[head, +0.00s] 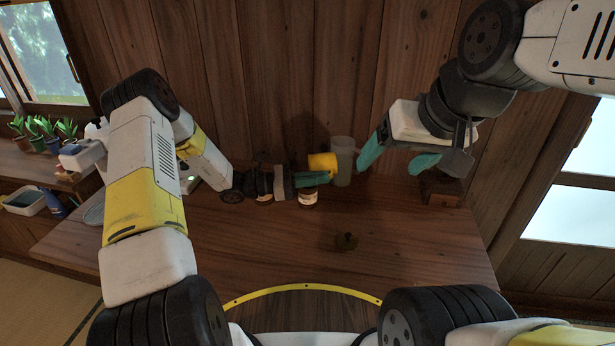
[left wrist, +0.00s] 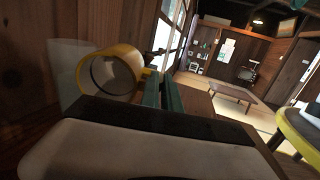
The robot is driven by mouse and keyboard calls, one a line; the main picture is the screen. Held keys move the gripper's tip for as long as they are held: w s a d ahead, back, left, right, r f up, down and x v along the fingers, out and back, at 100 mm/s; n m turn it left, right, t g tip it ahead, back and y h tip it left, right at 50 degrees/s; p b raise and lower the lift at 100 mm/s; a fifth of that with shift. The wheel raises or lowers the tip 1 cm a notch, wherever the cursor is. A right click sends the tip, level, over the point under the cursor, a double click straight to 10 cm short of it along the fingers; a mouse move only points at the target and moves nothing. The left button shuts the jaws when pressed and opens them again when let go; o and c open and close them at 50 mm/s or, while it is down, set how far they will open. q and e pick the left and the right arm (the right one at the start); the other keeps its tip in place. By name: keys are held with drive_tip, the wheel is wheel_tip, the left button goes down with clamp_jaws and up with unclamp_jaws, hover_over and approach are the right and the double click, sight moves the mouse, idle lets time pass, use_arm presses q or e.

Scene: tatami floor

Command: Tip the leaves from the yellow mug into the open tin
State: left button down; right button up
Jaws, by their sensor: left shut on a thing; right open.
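The yellow mug (head: 322,162) is held over the back of the table and looks tilted. My left gripper (head: 318,178) is shut on it, at the handle side. In the left wrist view the mug (left wrist: 113,74) shows its dark round mouth, beside the teal fingers (left wrist: 164,92); I cannot make out leaves inside. A small round container with a pale side (head: 308,198) stands below the left gripper; I cannot tell if it is the open tin. My right gripper (head: 396,160) is open and empty, right of the mug.
A tall greyish, see-through cylinder (head: 343,161) stands right behind the mug. A wooden box (head: 440,189) is at the right. Potted plants (head: 45,130) stand far left. The table's front right is clear.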

use_arm(q)
drive_tip(key=shift+a+r+h+p, duration=0.1)
drive_tip(key=shift+a+h+p, duration=0.2)
drive_tip(key=shift+h, duration=0.75)
drive_tip(key=shift+a+r+h+p, duration=0.1)
drive_tip(key=shift+a+h, duration=0.3)
drive_tip(key=shift+h, duration=0.65)
idle(0.6)
wheel_tip(320, 180, up, 3)
drive_tip(key=shift+a+r+h, duration=0.1)
drive_tip(key=shift+a+h, duration=0.05)
drive_tip(key=shift+h, duration=0.35)
idle(0.9)
